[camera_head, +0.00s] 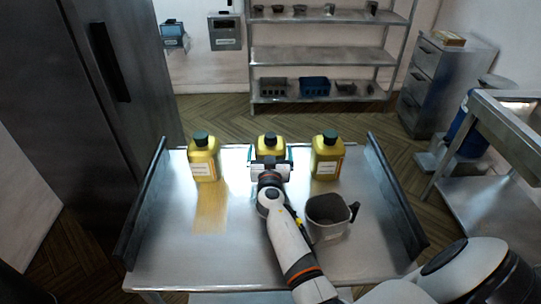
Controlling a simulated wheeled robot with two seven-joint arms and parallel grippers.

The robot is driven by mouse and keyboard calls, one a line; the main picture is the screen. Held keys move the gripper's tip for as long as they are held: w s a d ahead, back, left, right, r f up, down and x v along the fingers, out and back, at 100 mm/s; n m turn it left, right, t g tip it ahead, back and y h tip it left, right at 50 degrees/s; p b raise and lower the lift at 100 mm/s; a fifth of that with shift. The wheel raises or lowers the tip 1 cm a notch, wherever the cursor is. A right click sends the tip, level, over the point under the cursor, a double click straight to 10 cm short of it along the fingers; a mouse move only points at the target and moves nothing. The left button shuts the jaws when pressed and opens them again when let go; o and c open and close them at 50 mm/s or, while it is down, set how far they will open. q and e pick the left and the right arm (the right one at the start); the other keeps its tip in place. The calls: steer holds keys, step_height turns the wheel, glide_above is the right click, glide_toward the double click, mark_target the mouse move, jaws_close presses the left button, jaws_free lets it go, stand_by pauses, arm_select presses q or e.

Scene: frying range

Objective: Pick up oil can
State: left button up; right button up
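Three yellow oil cans with dark caps stand in a row along the far part of the metal table (170,245): a left can (203,158), a middle can (267,146) and a right can (327,158). My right gripper (270,160) is at the middle can, with its fingers at the can's left and right sides. The gripper body hides the can's lower front. I cannot tell whether the fingers press on the can or stand open around it. My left gripper is not in view.
A grey metal jug (328,214) stands on the table just right of my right forearm. Dark raised rails (395,195) edge the table's sides. A metal shelf rack (320,55) stands at the back, a dark cabinet (125,90) at the left. The table's front left is clear.

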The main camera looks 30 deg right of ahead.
steer(key=c, duration=0.6)
steer(key=shift+d+f, duration=0.1)
steer(key=c, duration=0.3)
steer(key=shift+c, duration=1.3)
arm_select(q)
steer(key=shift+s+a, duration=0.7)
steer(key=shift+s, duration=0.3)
